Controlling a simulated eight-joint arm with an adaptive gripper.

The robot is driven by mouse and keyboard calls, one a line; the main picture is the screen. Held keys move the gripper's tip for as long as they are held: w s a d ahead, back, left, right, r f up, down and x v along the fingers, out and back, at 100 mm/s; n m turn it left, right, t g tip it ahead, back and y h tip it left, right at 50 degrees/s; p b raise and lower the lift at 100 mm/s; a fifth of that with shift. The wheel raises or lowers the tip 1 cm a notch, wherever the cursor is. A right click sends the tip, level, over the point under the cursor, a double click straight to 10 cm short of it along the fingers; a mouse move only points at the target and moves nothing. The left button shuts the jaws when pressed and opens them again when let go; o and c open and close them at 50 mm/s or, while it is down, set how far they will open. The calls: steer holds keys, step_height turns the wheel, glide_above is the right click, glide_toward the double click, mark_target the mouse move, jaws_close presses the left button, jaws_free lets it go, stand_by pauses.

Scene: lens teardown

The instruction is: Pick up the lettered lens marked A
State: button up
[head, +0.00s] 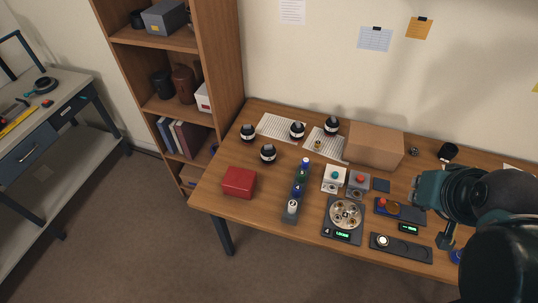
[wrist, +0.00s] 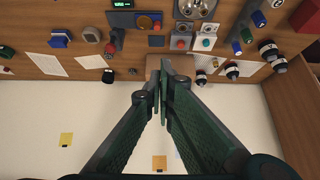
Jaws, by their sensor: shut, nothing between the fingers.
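Several black lenses with white bands stand on the left part of the wooden table: one at far left (head: 248,133), one nearer the front (head: 268,153), one on a paper sheet (head: 297,130) and one at the back (head: 331,126). Their letters are too small to read, so I cannot tell which is A. In the wrist view lenses show at upper right, one (wrist: 232,70) near the table edge. My gripper (wrist: 163,88) is shut and empty in the wrist view, apart from the lenses. My arm covers the right of the head view; the fingertips are not clear there.
A cardboard box (head: 374,147) stands at the back middle. A red box (head: 239,182) sits at front left, beside a rack (head: 290,212) of bottles. A round metal tray (head: 346,213) and button boxes fill the middle. A shelf (head: 222,60) stands behind the table's left end.

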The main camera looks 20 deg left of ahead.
steer(key=o, duration=1.8)
steer(key=w+a+m+g+y, duration=0.1)
steer(key=w+a+m+g, duration=0.25)
steer(key=w+a, duration=0.75)
steer(key=m+g+h+p, duration=0.1)
steer(key=m+g, duration=0.3)
steer(key=m, duration=0.5)
glide_toward(268, 146)
step_height(268, 146, down, 8)
steer(key=shift+d+r, duration=0.15)
steer(key=shift+s+a, duration=0.1)
steer(key=shift+a, duration=0.1)
steer(key=shift+f, duration=0.25)
